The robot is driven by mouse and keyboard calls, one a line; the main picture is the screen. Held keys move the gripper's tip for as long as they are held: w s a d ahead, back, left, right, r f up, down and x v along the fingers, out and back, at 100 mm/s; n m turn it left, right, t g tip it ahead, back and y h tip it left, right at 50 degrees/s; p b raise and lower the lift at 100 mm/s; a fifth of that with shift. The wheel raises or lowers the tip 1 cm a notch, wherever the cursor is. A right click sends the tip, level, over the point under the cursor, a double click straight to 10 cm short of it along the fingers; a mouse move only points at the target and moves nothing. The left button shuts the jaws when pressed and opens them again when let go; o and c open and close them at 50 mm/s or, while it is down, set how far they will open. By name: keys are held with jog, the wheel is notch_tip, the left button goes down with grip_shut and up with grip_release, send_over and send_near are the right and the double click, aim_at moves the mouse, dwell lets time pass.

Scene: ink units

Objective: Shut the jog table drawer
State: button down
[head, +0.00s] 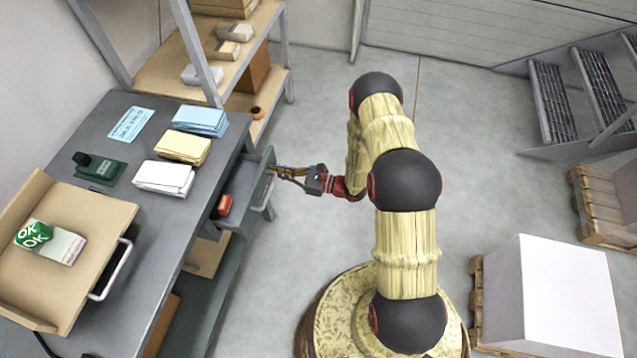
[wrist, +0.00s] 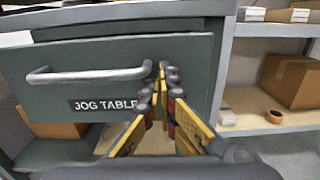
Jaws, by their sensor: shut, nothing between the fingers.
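The jog table drawer (wrist: 105,75) stands pulled out from the grey table in the wrist view, its front labelled "JOG TABLE" with a bar handle (wrist: 90,74). In the head view the drawer (head: 245,182) is open on the table's right side, with a red item (head: 224,205) inside. My gripper (head: 275,170) is at the outer side of the drawer front. In the wrist view my gripper (wrist: 162,80) is shut and empty, its fingertips close to the drawer front, right of the handle's right end. I cannot tell whether they touch.
The grey table (head: 100,285) carries paper stacks (head: 184,147) and a tan tray (head: 85,205). A shelf unit (head: 240,65) stands behind the drawer. Pallets (head: 605,205) and a white block (head: 560,295) are at the right.

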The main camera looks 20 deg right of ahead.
aim_at(254, 166)
jog(key=x, duration=0.7)
jog(key=shift+w+a, duration=0.1)
jog(key=shift+a, duration=0.15)
jog(key=shift+w+a+b, duration=0.3)
jog(key=shift+w+a, duration=0.05)
jog(key=shift+w, duration=0.05)
jog(key=shift+r, duration=0.1)
jog(key=shift+d, duration=0.15)
jog(key=p+v, duration=0.2)
jog(key=v, duration=1.2)
jog(key=shift+s+f, duration=0.1)
jog(key=shift+f, duration=0.15)
